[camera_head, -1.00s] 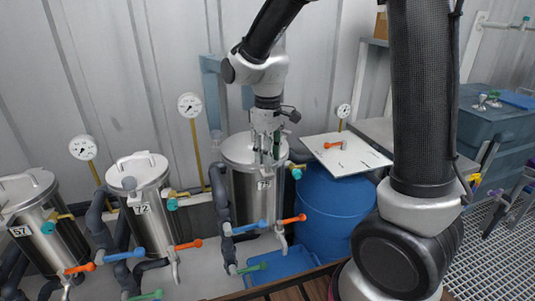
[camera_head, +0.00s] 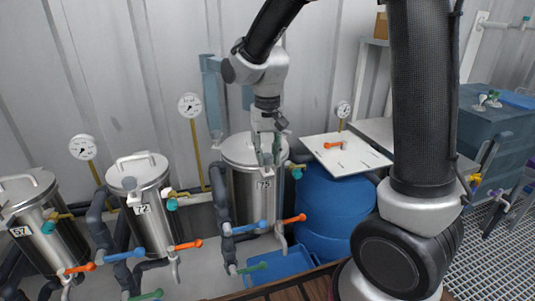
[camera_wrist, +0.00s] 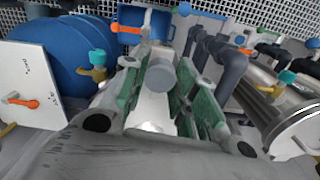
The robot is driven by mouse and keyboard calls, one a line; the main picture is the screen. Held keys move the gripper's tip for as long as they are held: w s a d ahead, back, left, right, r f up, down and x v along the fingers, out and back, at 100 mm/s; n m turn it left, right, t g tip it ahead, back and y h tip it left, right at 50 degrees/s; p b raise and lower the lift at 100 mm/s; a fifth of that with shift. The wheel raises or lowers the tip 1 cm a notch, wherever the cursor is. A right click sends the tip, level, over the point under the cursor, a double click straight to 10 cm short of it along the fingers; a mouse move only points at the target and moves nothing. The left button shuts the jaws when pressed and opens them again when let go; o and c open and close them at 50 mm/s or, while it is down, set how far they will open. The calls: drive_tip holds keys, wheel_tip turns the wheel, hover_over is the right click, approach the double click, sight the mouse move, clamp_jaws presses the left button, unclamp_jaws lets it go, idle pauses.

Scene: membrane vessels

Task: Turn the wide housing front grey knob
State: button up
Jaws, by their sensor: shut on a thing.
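The wide housing is the steel vessel marked 75 (camera_head: 262,205), upright with a round lid (camera_head: 238,149). My gripper (camera_head: 267,160) points down at the front part of this lid and hides what is between its fingers in the head view. In the wrist view, a round grey knob (camera_wrist: 161,75) sits between the green-padded fingers of my gripper (camera_wrist: 167,85). The gripper is shut on it. The finger sides hide part of the knob's surroundings.
Vessels marked 72 (camera_head: 142,205) and 57 (camera_head: 42,235) stand left, with pipes and coloured valve handles in front. A blue barrel (camera_head: 325,215) stands right, under a white board (camera_head: 362,160) with an orange handle. Gauges (camera_head: 190,105) stand behind.

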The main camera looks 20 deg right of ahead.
sight(267, 155)
drive_tip(key=shift+o, duration=0.2)
drive_tip(key=shift+m, duration=0.5)
drive_tip(key=o, duration=1)
wheel_tip(267, 155, up, 12)
drive_tip(key=shift+r, duration=0.1)
